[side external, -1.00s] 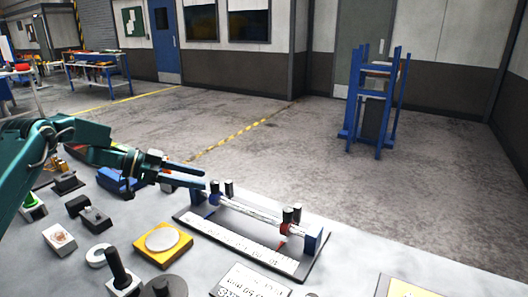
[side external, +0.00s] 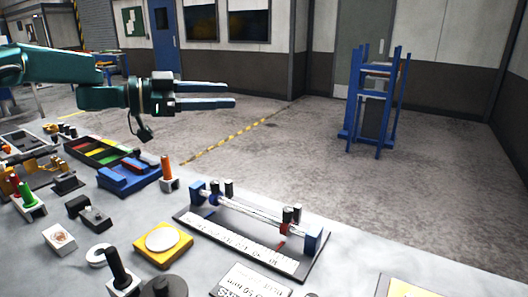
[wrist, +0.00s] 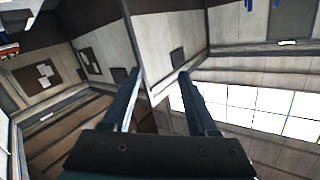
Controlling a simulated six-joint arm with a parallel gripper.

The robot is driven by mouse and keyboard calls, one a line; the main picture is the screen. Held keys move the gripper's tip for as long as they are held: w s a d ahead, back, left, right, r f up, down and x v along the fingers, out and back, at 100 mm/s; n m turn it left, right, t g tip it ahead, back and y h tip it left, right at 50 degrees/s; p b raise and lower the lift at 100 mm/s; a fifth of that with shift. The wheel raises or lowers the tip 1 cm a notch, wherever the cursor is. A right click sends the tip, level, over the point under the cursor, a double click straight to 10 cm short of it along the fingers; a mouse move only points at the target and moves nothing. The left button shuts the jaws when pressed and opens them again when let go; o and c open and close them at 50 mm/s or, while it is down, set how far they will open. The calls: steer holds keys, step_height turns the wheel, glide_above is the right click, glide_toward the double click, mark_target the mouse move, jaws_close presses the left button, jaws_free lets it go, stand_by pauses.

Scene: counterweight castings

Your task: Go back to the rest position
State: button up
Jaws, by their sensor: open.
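My gripper (side external: 233,99) is raised well above the table in the side external view, level and pointing right. Its two dark fingers are apart with nothing between them. In the wrist view the open fingers (wrist: 157,78) frame only walls and the bright ceiling area; no work object shows between them. The table (side external: 330,275) with the castings lies below, apart from the gripper. A fixture with a rail (side external: 262,212) and dark cylindrical weights stands on a dark base plate to the right of and below the gripper.
On the table are a blue block holder (side external: 130,178), a tray with coloured compartments (side external: 100,150), a yellow pad with a white disc (side external: 162,243) and an upright black peg (side external: 118,265). A blue rack (side external: 375,100) stands on the floor behind. The air around the gripper is clear.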

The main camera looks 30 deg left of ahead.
steer(key=s+d+r+n+t+y, duration=0.1)
steer(key=s+r+n+t+y, duration=0.35)
steer(key=r, duration=0.55)
steer(key=s+a+f+n+y, duration=0.2)
steer(key=s+n+y, duration=0.3)
steer(key=s+y, duration=0.1)
steer(key=s+d+f+n+g, duration=0.1)
steer(key=s+d+f+g, duration=0.2)
steer(key=s+f+g, duration=0.9)
steer(key=s+f, duration=0.7)
steer(key=f, duration=0.2)
steer(key=shift+h, duration=0.35)
steer(key=shift+d+f+g, duration=0.1)
steer(key=shift+g, duration=0.15)
